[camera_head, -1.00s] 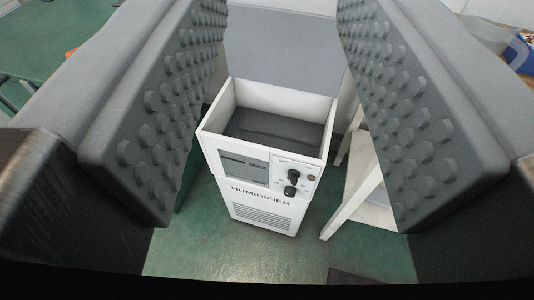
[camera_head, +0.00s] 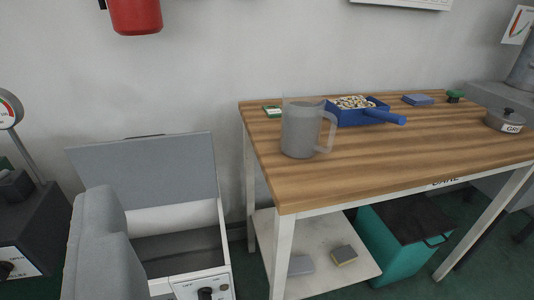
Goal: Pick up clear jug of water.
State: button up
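A translucent grey jug (camera_head: 299,132) stands upright near the left end of the wooden table (camera_head: 400,158), with its handle to the right. I cannot make out a water level in it. One grey rounded part of my gripper (camera_head: 98,245) shows at the bottom left, in front of the humidifier. The jug is up and to the right of it in the picture, and the two are apart. The other finger does not show, so the opening cannot be judged. Nothing held can be seen.
The white humidifier (camera_head: 205,275) stands left of the table with its grey lid (camera_head: 150,168) raised. Behind the jug lie a small green-and-white item (camera_head: 272,111) and a blue tray of pale pieces (camera_head: 345,117). A teal bin (camera_head: 385,245) stands below. The tabletop's front is clear.

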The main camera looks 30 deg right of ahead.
aim_at(303, 112)
jog(key=i+j+z, duration=0.15)
jog(key=i, duration=0.35)
jog(key=i+j+z, duration=0.15)
jog(key=i, duration=0.3)
